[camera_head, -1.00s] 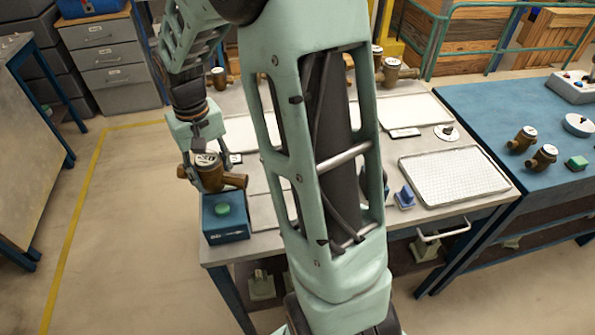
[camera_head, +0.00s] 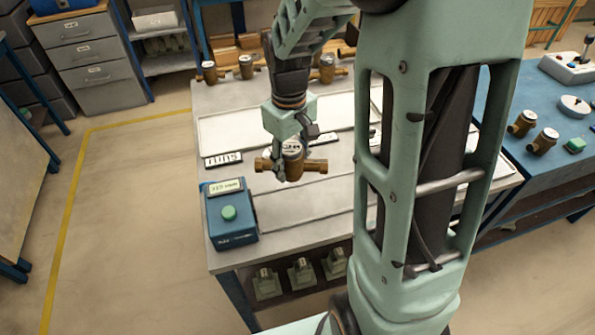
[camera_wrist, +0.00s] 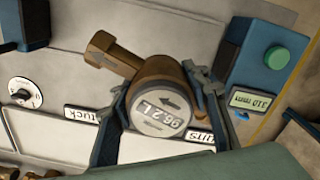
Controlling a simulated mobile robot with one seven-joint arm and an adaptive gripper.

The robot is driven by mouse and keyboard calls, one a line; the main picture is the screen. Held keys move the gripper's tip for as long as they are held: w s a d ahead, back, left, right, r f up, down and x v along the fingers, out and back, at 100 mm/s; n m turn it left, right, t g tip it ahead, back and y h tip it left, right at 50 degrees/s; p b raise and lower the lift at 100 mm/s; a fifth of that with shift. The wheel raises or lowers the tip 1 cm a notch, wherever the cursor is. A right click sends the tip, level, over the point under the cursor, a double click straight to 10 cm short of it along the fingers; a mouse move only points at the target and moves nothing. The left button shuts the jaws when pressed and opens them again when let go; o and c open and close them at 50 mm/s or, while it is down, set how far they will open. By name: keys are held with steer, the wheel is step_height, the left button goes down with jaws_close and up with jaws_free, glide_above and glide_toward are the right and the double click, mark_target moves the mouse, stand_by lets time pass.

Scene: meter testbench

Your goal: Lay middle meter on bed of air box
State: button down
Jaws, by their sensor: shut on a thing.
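My gripper (camera_head: 291,172) is shut on a brass meter (camera_head: 292,149) with a round white dial. The wrist view shows the meter (camera_wrist: 162,95) between my fingers, its dial reading about 96.2 L. The meter's pipe lies roughly left to right, and it appears held above the grey bench. The blue air box (camera_head: 230,228), with a green button and small display, stands at the bench's front left corner. The held meter is to its right and farther back. The air box also shows at upper right in the wrist view (camera_wrist: 245,68). The bed cannot be told apart clearly.
A "runs" plate (camera_head: 222,159) lies left of the meter, near a pale tray (camera_head: 228,125). Several brass meters (camera_head: 246,67) stand at the back. My arm hides the right part of the bench. A blue bench (camera_head: 560,165) with two meters stands at right.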

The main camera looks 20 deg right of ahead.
steer(key=s+n, duration=0.2)
steer(key=n, duration=0.1)
steer(key=shift+f, duration=0.35)
steer(key=shift+n, duration=0.3)
steer(key=shift+f+b, duration=2)
steer(key=shift+f, duration=0.5)
steer(key=shift+s+f+b, duration=0.1)
steer(key=shift+f+b, duration=0.05)
steer(key=shift+b, duration=0.15)
steer(key=shift+f+b, duration=0.3)
steer(key=shift+f, duration=0.05)
steer(key=shift+f, duration=0.25)
steer(key=shift+f+b, duration=0.35)
steer(key=shift+b, duration=0.15)
steer(key=shift+f+b, duration=0.3)
steer(key=shift+f, duration=0.15)
steer(key=c, duration=1)
jaws_free()
